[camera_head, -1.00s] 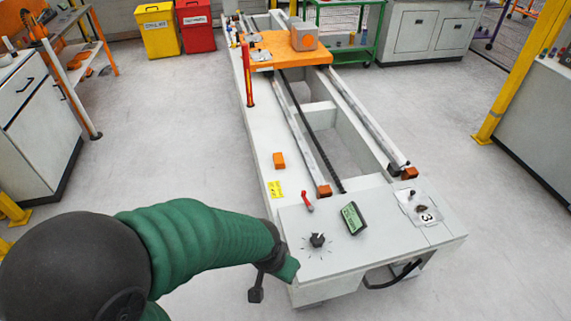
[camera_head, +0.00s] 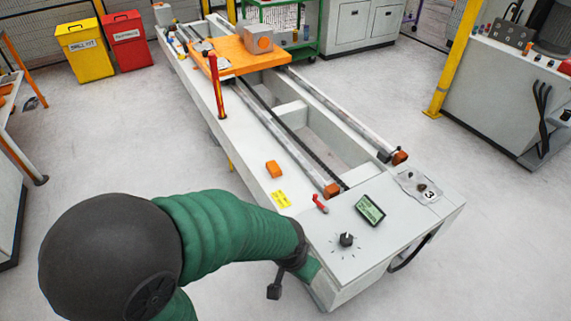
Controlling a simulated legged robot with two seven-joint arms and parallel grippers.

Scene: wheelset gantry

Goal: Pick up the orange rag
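I cannot make out a clear orange rag. A small orange item (camera_head: 273,169) lies on the left side of the pale gantry bed (camera_head: 247,152), near the yellow label; it looks more like a block than cloth. My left arm in its green sleeve comes in from the lower left and ends beside the near end of the bed. A dark part (camera_head: 275,291) hangs by its wrist, and its fingers cannot be made out. The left arm end is apart from the orange item. My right gripper is not in view.
The bed carries a knob (camera_head: 346,240), a small display (camera_head: 370,209), a red lever (camera_head: 320,203), a red post (camera_head: 216,88) and an orange carriage plate (camera_head: 235,61). Yellow (camera_head: 84,52) and red (camera_head: 126,42) bins stand behind. Floor left of the bed is clear.

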